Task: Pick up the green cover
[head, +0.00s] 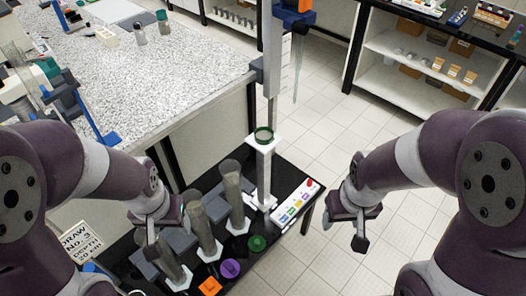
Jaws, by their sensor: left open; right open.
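The green cover (257,243) lies on the black bench (290,246), at the right end of a short row with a purple cover (230,268) and an orange cover (209,286). My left gripper (152,232) is open, to the left of the covers and close to the clear tubes. My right gripper (350,226) is open and empty, to the right of the green cover and apart from it, over the floor beside the bench.
Several clear tubes (204,232) stand in white bases behind the covers. A button panel (294,200) sits at the bench's right. Tiled floor (325,150) is clear.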

